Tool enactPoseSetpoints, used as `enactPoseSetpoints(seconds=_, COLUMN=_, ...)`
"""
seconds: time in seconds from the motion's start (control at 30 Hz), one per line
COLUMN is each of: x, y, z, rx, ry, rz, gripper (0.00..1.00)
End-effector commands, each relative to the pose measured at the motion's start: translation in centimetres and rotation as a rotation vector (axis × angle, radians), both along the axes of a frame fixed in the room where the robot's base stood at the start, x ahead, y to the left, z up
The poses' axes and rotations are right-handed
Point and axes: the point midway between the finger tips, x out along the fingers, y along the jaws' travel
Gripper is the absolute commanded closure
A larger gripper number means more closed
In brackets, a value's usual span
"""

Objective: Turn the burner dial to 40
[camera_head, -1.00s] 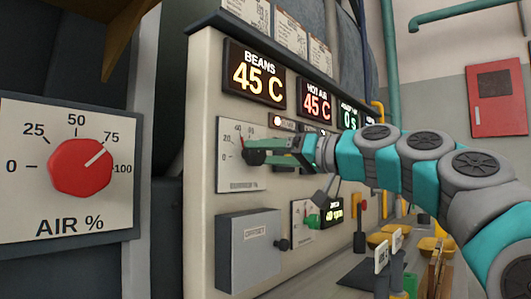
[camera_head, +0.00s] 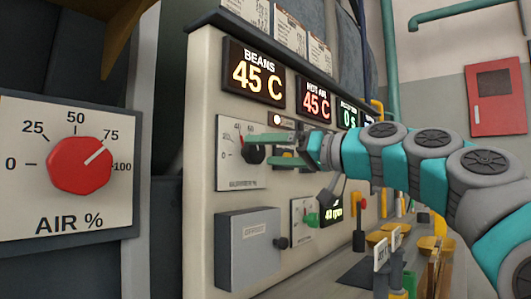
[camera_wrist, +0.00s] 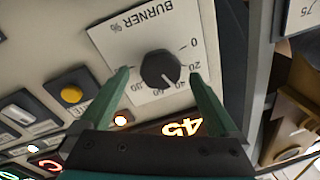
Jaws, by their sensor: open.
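The burner dial is a round black knob (camera_wrist: 160,69) on a white scale plate (camera_wrist: 117,42), upside down in the wrist view. Its light pointer line is directed close to the 40 mark; the exact reading is hard to tell. The dial also shows in the head view (camera_head: 252,154), partly behind a finger. My gripper (camera_head: 262,149) is open, its green fingers spread to either side of the dial in the wrist view, with visible gaps between them and the knob. The fingers reach in from the right in the head view.
A grey box (camera_head: 248,250) sticks out of the panel below the burner plate. A smaller dial with a green knob (camera_head: 312,220) is to its right. A red AIR % dial (camera_head: 80,165) is at the left. A yellow button (camera_wrist: 71,95) and lit displays lie near the gripper.

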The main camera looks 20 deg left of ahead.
Motion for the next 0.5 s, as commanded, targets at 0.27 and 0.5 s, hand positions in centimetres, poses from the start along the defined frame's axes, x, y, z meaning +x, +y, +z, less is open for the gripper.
enactPoseSetpoints(seconds=0.27, x=-1.4, y=-4.2, z=-0.4, rx=0.002, ry=0.001, rz=0.001, gripper=0.04)
enactPoseSetpoints(seconds=0.5, x=-2.1, y=-6.4, z=-0.5, rx=0.000, ry=0.000, rz=-0.001, gripper=0.04)
